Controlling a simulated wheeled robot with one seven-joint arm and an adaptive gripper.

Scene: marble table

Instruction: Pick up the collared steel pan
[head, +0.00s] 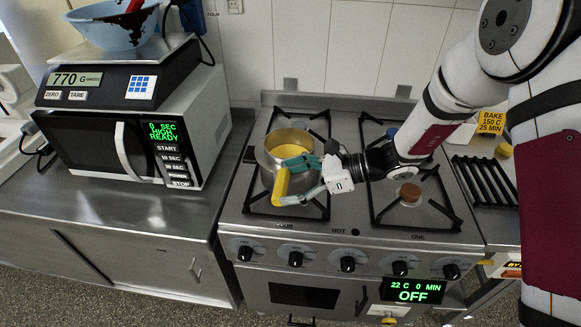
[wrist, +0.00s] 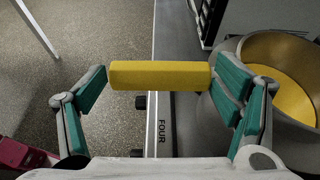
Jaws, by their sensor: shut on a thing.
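The steel pan (head: 265,165) stands on the left burner area of the stove, with a yellow inside and a yellow handle (head: 281,184) toward the front. In the wrist view, part of the pan (wrist: 262,45) shows at the right, and its yellow handle (wrist: 160,75) lies across between the teal finger pads. My gripper (head: 294,182) is at the handle and shut on it lengthwise, one pad at each end. The pan's far side is cut off in the wrist view.
The stove (head: 350,228) has a second burner (head: 410,193) at the right, empty. A microwave (head: 130,135) with a scale (head: 115,82) and a blue bowl (head: 115,25) on top stands at the left. Steel counter (head: 130,215) in front of the microwave is clear.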

